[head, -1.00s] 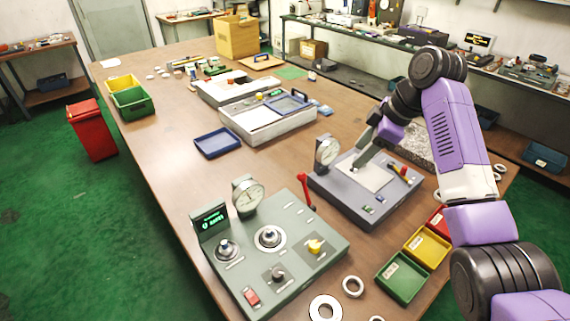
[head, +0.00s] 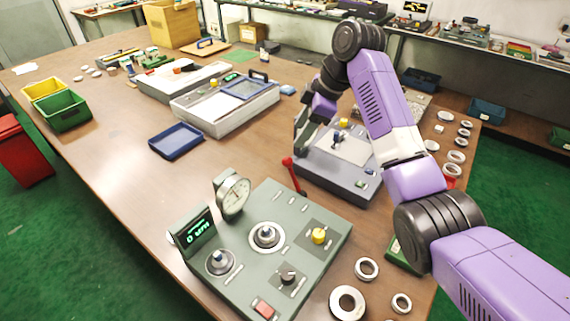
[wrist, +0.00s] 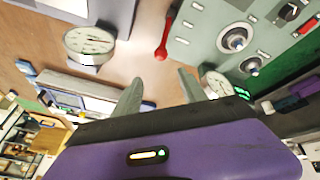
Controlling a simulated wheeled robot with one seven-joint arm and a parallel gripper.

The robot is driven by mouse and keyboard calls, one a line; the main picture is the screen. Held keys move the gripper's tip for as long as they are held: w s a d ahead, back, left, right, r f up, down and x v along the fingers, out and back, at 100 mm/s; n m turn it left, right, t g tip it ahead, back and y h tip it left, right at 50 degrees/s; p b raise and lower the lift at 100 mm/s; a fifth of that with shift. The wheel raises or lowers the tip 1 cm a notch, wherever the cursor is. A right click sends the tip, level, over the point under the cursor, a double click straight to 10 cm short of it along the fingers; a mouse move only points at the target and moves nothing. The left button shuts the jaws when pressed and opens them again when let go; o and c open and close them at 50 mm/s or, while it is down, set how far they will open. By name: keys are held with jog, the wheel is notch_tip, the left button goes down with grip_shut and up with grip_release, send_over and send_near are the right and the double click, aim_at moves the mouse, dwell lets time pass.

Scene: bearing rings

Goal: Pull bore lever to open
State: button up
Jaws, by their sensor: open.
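A red lever (head: 292,172) with a round knob stands at the back edge of the grey-green gauge station (head: 262,275), between it and the blue-grey station (head: 345,172). The lever also shows in the wrist view (wrist: 167,35), ahead of my fingertips and against the grey-green panel. My gripper (head: 301,132) hangs near the left side of the blue-grey station, beyond the lever and apart from it. In the wrist view, its two fingers (wrist: 159,84) are spread with nothing between them.
A dial gauge (head: 234,194) and a display (head: 195,235) rise from the grey-green station. Metal rings (head: 348,303) lie at its right. A blue tray (head: 176,141) and a grey case (head: 225,108) stand to the left. The tabletop left of the lever is mostly clear.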

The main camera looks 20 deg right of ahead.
aim_at(289, 158)
jog(key=shift+s+d+f+b+x, duration=0.15)
jog(key=shift+b+x, duration=0.2)
jog(key=shift+x, duration=1.5)
jog(key=shift+s+d+f+b+x, duration=0.1)
jog(key=shift+d+b+x, duration=0.2)
jog(key=shift+x, duration=1.6)
jog(key=shift+s+d+f+b+x, duration=0.1)
jog(key=shift+b+x, duration=0.3)
jog(key=shift+x, duration=1.45)
jog(key=shift+c, duration=0.4)
grip_shut()
